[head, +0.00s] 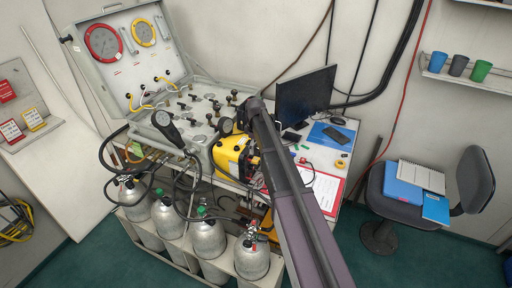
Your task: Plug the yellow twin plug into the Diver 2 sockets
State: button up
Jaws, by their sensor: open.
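A yellow and black box (230,157), which looks like the diver radio, stands at the right front of the grey panel case. Small red and yellow parts (256,161) show at its right side, partly behind my arm. They are too small to tell which is the yellow twin plug or which are the Diver 2 sockets. My arm crosses from the lower right up to just behind the box. My gripper's fingers cannot be made out; the end of the arm is hidden behind its own dark link.
The open case (120,60) carries gauges and valves. Several gas cylinders (252,258) stand below. A monitor (304,97), clipboard (322,190) and yellow ring (340,163) are on the right of the desk. A chair (403,190) is further right.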

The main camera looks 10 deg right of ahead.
aim_at(256, 159)
jog(key=shift+f+b, duration=2.95)
jog(key=shift+f, duration=0.3)
grip_shut()
jog(key=shift+s+d, duration=0.5)
jog(key=shift+d, duration=0.2)
jog(key=shift+s+d, duration=0.5)
jog(key=shift+d, duration=0.2)
